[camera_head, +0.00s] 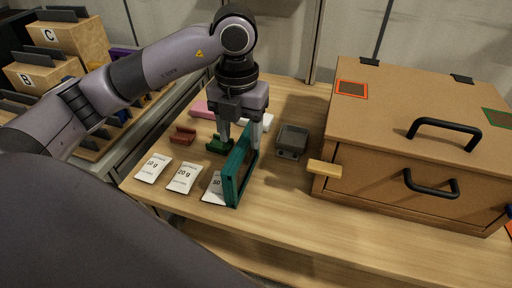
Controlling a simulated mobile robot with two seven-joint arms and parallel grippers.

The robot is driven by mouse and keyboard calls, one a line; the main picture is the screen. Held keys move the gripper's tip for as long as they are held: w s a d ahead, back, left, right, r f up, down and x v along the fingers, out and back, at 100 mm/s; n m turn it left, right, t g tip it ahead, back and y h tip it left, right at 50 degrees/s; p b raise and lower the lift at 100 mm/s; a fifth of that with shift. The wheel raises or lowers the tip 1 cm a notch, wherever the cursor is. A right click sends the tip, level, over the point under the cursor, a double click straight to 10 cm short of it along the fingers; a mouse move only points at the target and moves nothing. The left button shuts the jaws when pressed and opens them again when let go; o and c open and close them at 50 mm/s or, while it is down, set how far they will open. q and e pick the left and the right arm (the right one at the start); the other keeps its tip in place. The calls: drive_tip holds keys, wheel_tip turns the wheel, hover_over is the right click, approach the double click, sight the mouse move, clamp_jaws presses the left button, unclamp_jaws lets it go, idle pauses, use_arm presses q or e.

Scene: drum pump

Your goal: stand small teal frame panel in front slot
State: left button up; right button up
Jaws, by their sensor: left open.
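The small teal frame panel (231,178) stands upright on the wooden table, edge-on to the view. Its lower near corner is by the rightmost white card. My left gripper (240,140) points down at the panel's far end with its fingers apart, one on each side of the panel's far upper part. Whether a finger touches the panel is unclear. A dark green block (217,146) sits just left of the panel, partly behind a finger. I cannot make out a front slot. My right gripper is not in view.
White cards (185,178) marked in grams lie along the near edge. A dark red block (183,135) and a pink piece (203,109) lie to the left. A grey box-like device (292,140) stands right of the gripper. A large wooden box (415,130) with black handles fills the right.

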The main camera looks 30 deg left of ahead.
sight(242, 144)
use_arm(q)
drive_tip(key=shift+w+f, duration=0.1)
drive_tip(key=shift+w, duration=0.1)
wheel_tip(242, 144, down, 7)
drive_tip(key=shift+w+a+r, duration=0.1)
clamp_jaws()
idle(0.4)
